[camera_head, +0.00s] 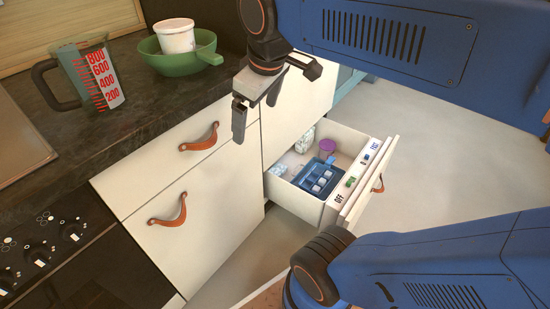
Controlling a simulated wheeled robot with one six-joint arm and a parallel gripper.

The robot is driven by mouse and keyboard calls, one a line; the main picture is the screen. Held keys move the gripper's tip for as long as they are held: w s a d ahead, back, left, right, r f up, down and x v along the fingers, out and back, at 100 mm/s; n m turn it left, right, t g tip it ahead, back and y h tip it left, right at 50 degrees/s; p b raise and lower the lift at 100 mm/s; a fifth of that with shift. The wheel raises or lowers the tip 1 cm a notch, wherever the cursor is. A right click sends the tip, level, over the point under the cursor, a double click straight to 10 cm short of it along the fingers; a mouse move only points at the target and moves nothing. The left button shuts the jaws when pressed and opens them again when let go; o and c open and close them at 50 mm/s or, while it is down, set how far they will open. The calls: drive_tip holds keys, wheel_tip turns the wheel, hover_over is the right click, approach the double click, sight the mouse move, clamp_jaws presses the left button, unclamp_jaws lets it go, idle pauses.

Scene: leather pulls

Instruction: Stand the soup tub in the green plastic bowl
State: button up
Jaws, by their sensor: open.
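The white soup tub (176,36) stands upright in the green plastic bowl (181,66) on the dark counter. The tub's lower part is hidden behind the bowl's rim. The bowl has a short handle at its right. My gripper (240,118) hangs to the right of the bowl and lower in the picture, in front of the cabinet fronts. It is open and apart from the tub and bowl, with nothing seen between its fingers.
A measuring jug (94,76) stands on the counter (124,122) left of the bowl. Below my gripper, an open drawer (345,153) holds a blue tray (305,186), a purple-topped container (327,147) and other small items. Leather pulls (199,138) stick out from the closed fronts.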

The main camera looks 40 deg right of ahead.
drive_tip(key=s+f+m, duration=0.4)
drive_tip(key=s+f, duration=0.2)
drive_tip(key=f, duration=0.4)
drive_tip(key=shift+s+d+m+t, duration=0.25)
drive_tip(key=shift+m+t, duration=0.15)
drive_tip(key=shift+d, duration=0.1)
